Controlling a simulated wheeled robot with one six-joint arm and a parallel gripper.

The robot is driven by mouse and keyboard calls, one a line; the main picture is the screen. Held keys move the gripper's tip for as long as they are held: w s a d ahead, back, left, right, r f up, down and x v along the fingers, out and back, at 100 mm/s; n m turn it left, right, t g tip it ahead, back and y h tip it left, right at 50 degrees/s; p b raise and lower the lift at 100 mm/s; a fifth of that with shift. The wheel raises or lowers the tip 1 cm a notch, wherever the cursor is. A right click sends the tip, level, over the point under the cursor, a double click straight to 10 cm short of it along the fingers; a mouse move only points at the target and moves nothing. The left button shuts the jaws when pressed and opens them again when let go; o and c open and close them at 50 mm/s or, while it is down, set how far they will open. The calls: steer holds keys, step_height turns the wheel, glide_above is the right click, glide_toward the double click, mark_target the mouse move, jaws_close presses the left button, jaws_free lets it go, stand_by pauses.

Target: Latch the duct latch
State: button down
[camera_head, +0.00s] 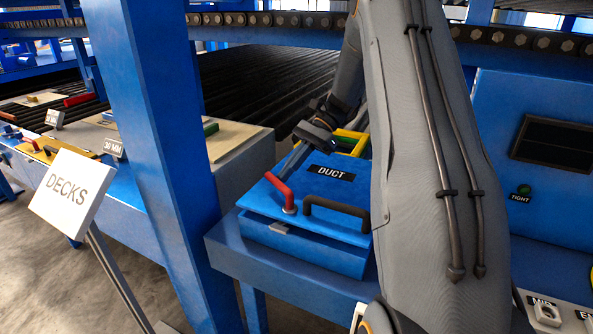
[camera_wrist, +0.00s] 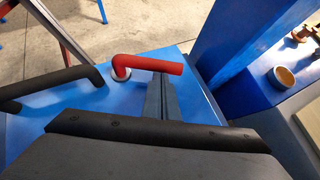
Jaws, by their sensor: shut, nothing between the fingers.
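The duct box (camera_head: 300,250) is blue, with a lid labelled DUCT (camera_head: 331,172). The red duct latch lever (camera_head: 279,189) stands on a pale round pivot near the lid's front left corner and points back-left. In the wrist view the red lever (camera_wrist: 150,64) runs right from its pivot. My gripper (camera_head: 281,174) is shut and empty just beside the lever's free end. In the wrist view the fingertips of my gripper (camera_wrist: 160,76) meet the lever's right part from below in the picture; I cannot tell whether they touch it. A small grey catch plate (camera_head: 280,228) shows at the box's front edge.
A black bar handle (camera_head: 336,208) on the lid stands right of the lever. A blue post (camera_head: 150,110) rises left of the box. A DECKS sign (camera_head: 72,193) stands at the front left. Yellow and green parts (camera_head: 352,143) lie behind the lid.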

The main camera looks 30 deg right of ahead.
mark_target(270, 176)
steer(key=a+n+g, duration=0.2)
steer(key=shift+w+a+n+h, duration=0.15)
steer(key=shift+w+n+h, duration=0.15)
steer(key=shift+w+n, duration=0.1)
steer(key=shift+s+a+g, duration=0.15)
steer(key=shift+a+g, duration=0.15)
steer(key=shift+a, duration=0.9)
